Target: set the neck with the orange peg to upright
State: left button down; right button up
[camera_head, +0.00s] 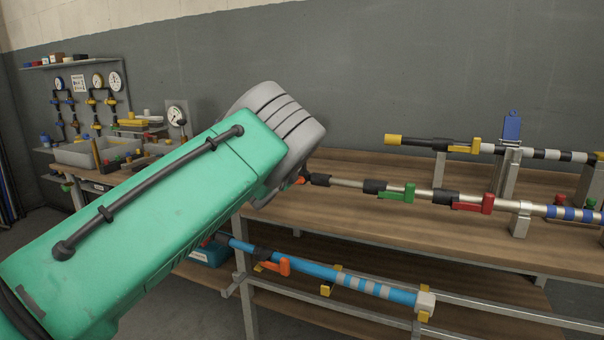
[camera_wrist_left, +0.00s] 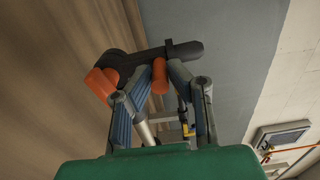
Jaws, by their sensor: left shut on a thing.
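The dark neck (camera_wrist_left: 150,60) shows in the left wrist view with an orange cap (camera_wrist_left: 101,83) at its left end. The orange peg (camera_wrist_left: 159,77) stands out from it between my fingers. My left gripper (camera_wrist_left: 159,70) is shut on this peg. In the head view my green left forearm and grey wrist hide the gripper and most of the neck. A dark end piece (camera_head: 319,180) with a bit of orange shows just right of the wrist. It joins a silver pole (camera_head: 347,184) lying along the workbench. The neck's exact tilt cannot be told. My right gripper is not in view.
The silver pole carries a green lever (camera_head: 397,193) and a red lever (camera_head: 474,203). Another pole with a yellow tip (camera_head: 393,140) lies behind on stands. A blue pole (camera_head: 318,273) with an orange lever (camera_head: 283,266) is below. A gauge board (camera_head: 84,95) stands at left.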

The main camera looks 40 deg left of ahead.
pick_arm(q)
jog(key=shift+a+f+m, duration=0.15)
jog(key=shift+f+m, duration=0.1)
jog(key=shift+m, duration=0.15)
jog(key=shift+f+m+b, duration=0.15)
jog(key=shift+m+b, duration=0.8)
jog(key=shift+m, duration=0.05)
jog(key=shift+d, duration=0.4)
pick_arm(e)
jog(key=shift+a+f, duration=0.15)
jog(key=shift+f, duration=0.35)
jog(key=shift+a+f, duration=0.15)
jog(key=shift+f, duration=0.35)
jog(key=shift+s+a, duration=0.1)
pick_arm(q)
jog(key=c, duration=1.8)
grip_release()
